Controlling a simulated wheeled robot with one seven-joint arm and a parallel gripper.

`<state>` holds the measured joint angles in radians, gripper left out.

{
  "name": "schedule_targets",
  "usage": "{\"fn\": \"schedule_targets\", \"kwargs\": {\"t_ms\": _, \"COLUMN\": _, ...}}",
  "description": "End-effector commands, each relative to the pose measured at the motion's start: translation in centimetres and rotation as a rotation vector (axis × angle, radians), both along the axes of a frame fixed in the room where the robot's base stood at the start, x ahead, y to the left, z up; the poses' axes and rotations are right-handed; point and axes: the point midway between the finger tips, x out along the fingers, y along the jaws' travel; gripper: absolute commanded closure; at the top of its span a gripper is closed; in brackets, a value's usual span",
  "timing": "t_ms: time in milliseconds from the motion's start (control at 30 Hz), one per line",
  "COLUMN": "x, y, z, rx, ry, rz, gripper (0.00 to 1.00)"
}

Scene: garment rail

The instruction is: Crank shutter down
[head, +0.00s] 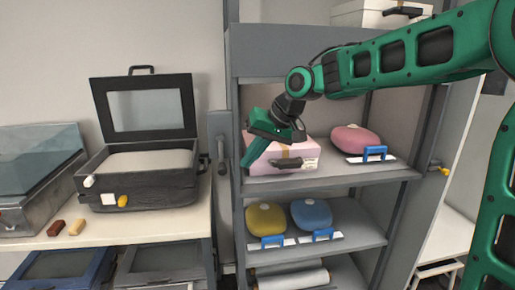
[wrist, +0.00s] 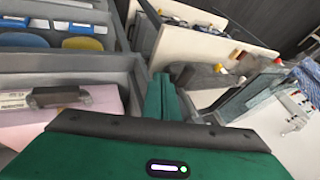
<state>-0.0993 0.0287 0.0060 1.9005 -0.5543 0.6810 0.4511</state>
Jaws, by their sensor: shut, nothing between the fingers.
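A grey crank (head: 222,155) hangs on the left side of the grey cabinet (head: 237,215), below a small grey housing. The cabinet's front is open, and its shelves show below the grey top box (head: 300,45); no lowered shutter panel is seen. My gripper (head: 247,164) is in front of the cabinet's left post, just right of the crank in the picture, fingers pointing down-left. Its green fingers (wrist: 164,92) are together and empty in the wrist view.
A pink box (head: 285,157) is behind my gripper on the upper shelf, beside a pink bag (head: 355,138). Yellow (head: 266,218) and blue (head: 311,214) bags sit below. An open black case (head: 140,182) stands on the left table, close to the crank.

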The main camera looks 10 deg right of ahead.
Motion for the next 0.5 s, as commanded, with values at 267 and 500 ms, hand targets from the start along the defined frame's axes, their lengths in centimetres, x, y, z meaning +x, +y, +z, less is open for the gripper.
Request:
{"fn": "schedule_targets", "kwargs": {"t_ms": 267, "x": -0.2, "y": 3.2, "z": -0.2, "rx": 0.001, "ry": -0.003, "rz": 0.004, "gripper": 1.00}}
{"fn": "schedule_targets", "kwargs": {"t_ms": 500, "x": -0.2, "y": 3.7, "z": -0.3, "rx": 0.000, "ry": -0.003, "rz": 0.002, "gripper": 1.00}}
